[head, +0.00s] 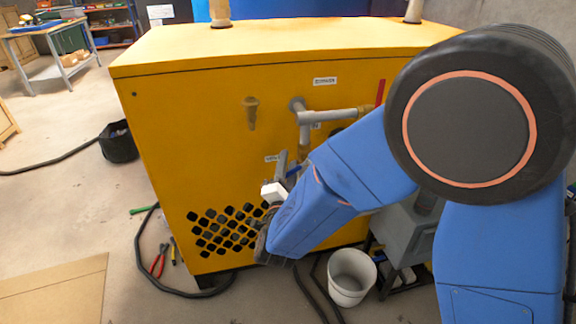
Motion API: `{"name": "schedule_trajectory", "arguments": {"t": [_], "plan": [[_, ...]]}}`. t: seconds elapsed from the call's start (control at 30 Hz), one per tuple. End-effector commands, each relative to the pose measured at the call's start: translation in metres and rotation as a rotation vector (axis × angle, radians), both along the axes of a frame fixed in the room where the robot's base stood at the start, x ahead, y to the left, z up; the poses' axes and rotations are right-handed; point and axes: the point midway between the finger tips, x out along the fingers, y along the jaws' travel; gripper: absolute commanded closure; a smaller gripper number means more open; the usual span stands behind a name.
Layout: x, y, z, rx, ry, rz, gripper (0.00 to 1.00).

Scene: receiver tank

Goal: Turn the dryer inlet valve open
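The yellow cabinet (180,120) fills the middle of the head view, with grey pipework (330,116) on its front. A red lever (380,92) stands upright by the pipe's right end, partly behind my arm. A blue lever (293,171) shows lower down, below the pipe's brass fitting (303,152). The small labels are too small to read, so I cannot tell which lever is the dryer inlet valve.
A brass stub (251,112) sticks out at upper left of the cabinet front. A white bucket (351,276) stands on the floor below my arm. A black hose (150,270), red pliers (158,260) and a black bin (118,142) lie left. Open floor lies further left.

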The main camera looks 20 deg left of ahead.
Motion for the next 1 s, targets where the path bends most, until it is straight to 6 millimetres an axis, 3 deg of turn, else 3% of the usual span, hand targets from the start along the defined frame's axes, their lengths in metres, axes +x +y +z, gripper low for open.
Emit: {"name": "schedule_trajectory", "arguments": {"t": [0.27, 1.0], "plan": [[-0.017, -0.002, -0.003, -0.001, 0.001, 0.002, 0.68], [-0.139, -0.028, -0.028, -0.002, 0.000, 0.003, 0.68]]}}
